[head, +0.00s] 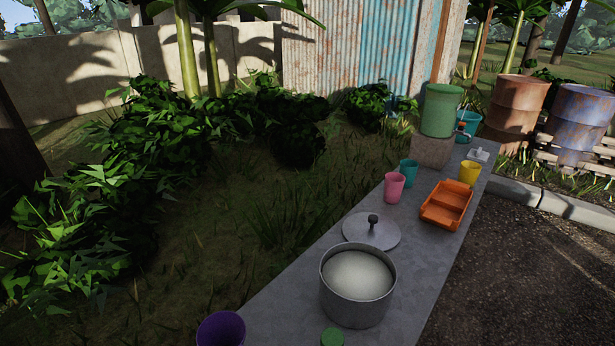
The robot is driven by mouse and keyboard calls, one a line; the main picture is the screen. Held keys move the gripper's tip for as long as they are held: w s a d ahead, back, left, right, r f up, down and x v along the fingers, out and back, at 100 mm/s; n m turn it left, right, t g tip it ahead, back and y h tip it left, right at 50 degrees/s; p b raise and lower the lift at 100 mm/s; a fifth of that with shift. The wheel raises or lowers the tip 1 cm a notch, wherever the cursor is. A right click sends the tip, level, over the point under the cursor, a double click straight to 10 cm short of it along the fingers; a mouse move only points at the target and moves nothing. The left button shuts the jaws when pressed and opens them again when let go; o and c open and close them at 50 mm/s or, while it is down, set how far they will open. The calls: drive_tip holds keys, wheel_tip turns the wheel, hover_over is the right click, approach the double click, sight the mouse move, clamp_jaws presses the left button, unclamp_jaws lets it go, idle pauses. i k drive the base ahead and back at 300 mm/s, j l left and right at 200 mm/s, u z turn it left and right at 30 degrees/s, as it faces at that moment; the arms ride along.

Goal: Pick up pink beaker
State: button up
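The pink beaker (395,188) stands upright on the long grey counter (290,294), near its left edge. A teal beaker (408,173) stands just behind it and a little to its right. An orange divided tray (446,206) lies to its right, apart from it. A grey pot lid (371,232) lies flat in front of the pink beaker. My gripper does not show in the head view.
A large pot (358,288) of pale contents stands on the near counter, with a purple container (221,329) and a green object (332,337) nearby. A yellow beaker (469,172) and green container (440,111) stand farther back. Grass (225,225) borders the left, pavement (520,280) the right.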

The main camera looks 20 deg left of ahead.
sight(393, 189)
drive_tip(key=i+l+u, duration=0.25)
drive_tip(key=u, duration=0.2)
drive_tip(key=i+l+u, duration=0.5)
drive_tip(key=l+u, duration=0.35)
drive_tip(key=i+l+u, duration=0.15)
drive_tip(key=l+u, duration=0.65)
drive_tip(key=l, duration=0.85)
